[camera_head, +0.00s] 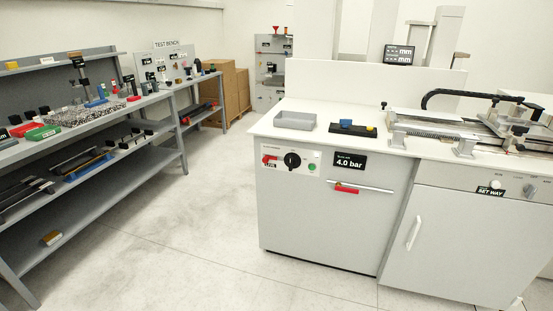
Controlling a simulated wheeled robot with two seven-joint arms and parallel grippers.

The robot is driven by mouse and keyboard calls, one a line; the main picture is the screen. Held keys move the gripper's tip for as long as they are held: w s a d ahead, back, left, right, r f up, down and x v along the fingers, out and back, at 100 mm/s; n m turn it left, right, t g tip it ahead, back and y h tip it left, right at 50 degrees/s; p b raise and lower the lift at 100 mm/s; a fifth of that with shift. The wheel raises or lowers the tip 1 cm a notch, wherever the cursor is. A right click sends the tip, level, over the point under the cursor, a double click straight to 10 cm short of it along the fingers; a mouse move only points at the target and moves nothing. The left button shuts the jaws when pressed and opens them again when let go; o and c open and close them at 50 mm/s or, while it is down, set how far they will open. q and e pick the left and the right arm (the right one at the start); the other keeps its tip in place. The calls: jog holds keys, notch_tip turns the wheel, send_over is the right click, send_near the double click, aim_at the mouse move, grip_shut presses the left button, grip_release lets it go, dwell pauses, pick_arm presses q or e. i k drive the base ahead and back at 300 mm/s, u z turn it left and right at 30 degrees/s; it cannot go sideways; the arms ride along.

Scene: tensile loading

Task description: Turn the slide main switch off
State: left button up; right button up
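A cabinet front (330,210) in the middle carries a small white panel with a round black rotary knob (292,160). A red part (269,158) with a small dark label sits left of the knob, and a green button (312,167) sits right of it. I cannot read the panel's lettering, nor tell for sure which control is the slide main switch. The right cabinet also has small knobs (530,190) beside a "SET WAY" label (490,191). Neither of my grippers is in view.
A grey tray (295,121) and a dark block holder (353,128) stand on the white worktop. A slide machine (470,125) is at the right. Shelves (80,170) line the left; the floor (195,225) between is clear.

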aim_at(291, 161)
jog(key=z, duration=0.25)
jog(key=i, duration=0.8)
jog(key=z, duration=0.55)
